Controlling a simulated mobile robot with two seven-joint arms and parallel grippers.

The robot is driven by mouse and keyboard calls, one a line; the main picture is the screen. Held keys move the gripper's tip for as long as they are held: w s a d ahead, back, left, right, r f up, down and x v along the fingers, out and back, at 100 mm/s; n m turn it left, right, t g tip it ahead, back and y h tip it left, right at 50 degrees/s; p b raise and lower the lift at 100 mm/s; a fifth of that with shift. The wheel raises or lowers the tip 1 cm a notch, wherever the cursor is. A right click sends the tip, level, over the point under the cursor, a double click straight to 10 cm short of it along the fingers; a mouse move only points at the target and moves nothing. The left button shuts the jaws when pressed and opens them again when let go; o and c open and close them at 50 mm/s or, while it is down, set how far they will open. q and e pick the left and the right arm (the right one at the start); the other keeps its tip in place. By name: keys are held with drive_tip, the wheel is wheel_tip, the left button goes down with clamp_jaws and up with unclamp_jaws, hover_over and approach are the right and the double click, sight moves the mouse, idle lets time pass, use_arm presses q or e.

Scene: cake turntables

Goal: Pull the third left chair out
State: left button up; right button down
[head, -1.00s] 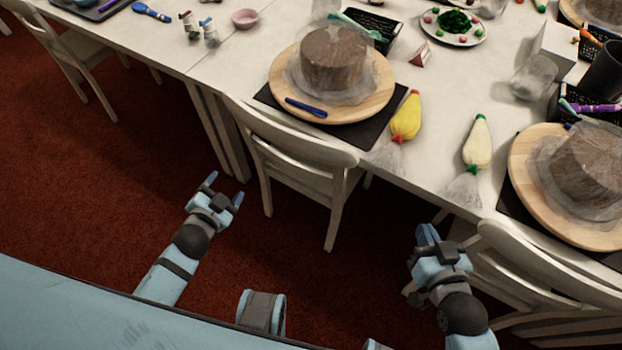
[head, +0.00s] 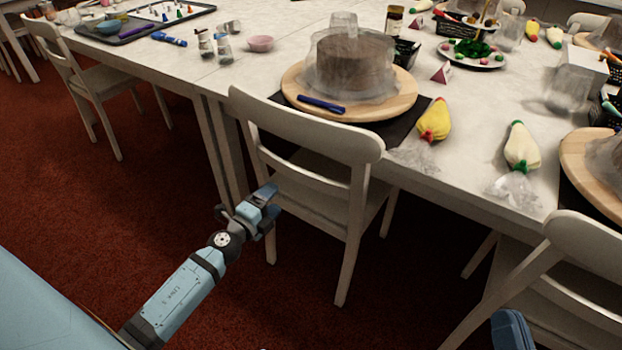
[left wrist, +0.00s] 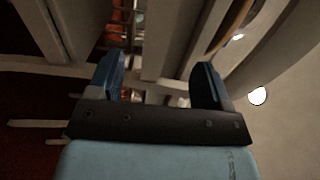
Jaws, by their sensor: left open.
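The white table (head: 440,185) bears a covered cake on a wooden turntable (head: 375,105), a yellow piping bag (head: 434,122) and a pale one (head: 521,148). Another chair (head: 585,250) stands at the right. Red carpet (head: 160,210) is free to the left.

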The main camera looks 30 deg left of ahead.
use_arm(q)
drive_tip(key=w+d, duration=0.1)
drive_tip(key=w, duration=1.4)
drive_tip(key=shift+w+p, duration=0.15)
drive_tip(key=shift+p, duration=0.15)
drive_tip(key=shift+d+r, duration=0.1)
